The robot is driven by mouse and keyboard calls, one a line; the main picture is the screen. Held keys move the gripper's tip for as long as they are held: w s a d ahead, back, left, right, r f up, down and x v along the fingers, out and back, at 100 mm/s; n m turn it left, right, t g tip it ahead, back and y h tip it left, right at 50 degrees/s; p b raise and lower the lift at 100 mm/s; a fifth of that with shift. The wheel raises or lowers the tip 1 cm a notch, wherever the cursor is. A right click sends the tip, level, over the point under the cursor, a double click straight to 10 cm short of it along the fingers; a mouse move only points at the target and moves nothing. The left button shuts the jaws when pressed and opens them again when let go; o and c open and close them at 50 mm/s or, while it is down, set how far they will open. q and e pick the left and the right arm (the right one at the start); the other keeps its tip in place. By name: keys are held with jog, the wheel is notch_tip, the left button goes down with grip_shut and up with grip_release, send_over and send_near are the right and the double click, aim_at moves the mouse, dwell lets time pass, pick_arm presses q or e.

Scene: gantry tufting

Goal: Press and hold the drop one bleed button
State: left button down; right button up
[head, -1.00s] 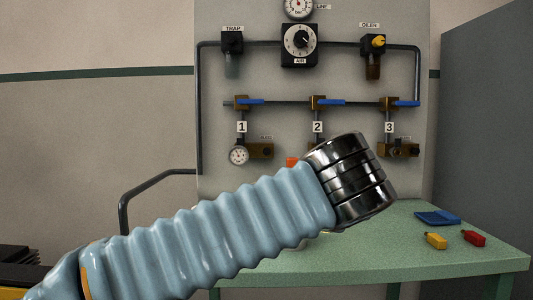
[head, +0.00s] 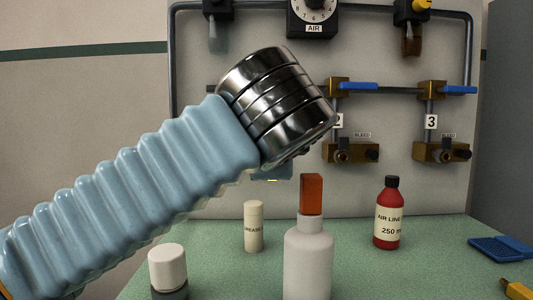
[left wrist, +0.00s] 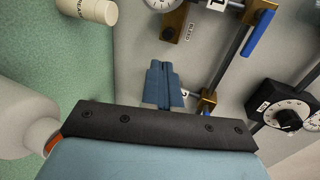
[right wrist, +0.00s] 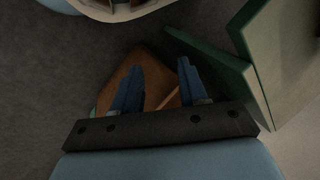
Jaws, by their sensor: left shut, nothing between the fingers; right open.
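In the left wrist view, drop one's brass bleed block (left wrist: 178,20) sits on the panel at the top, beside its white gauge (left wrist: 163,3) and a BLEED label. I cannot make out the button clearly. My left gripper (left wrist: 164,66) is shut and empty, apart from the block, with its fingertips below it in that view. In the head view my left arm hides drop one; a small blue part of the gripper (head: 270,173) shows under the wrist. My right gripper (right wrist: 156,75) is open and empty, away from the panel.
On the green bench (head: 350,262) stand a white bottle with an orange top (head: 308,262), a grease container (head: 253,228), a white-capped container (head: 168,268) and a red air line bottle (head: 388,215). Blue valve levers (head: 358,86) stick out from the panel. The AIR regulator (left wrist: 290,117) is at the right.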

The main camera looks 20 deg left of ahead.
dwell(0.3)
pick_arm(q)
jog(key=r+p+x, duration=0.1)
jog(key=p+x, duration=0.1)
jog(key=x, duration=1.1)
jog(key=shift+w+a, duration=0.2)
jog(key=shift+w, duration=0.3)
jog(key=shift+w+a+r+p, duration=0.15)
jog(key=shift+w+a+p, duration=0.25)
jog(key=shift+w+p, duration=0.2)
jog(key=shift+w+a, duration=0.1)
jog(key=shift+a, duration=0.05)
dwell(0.9)
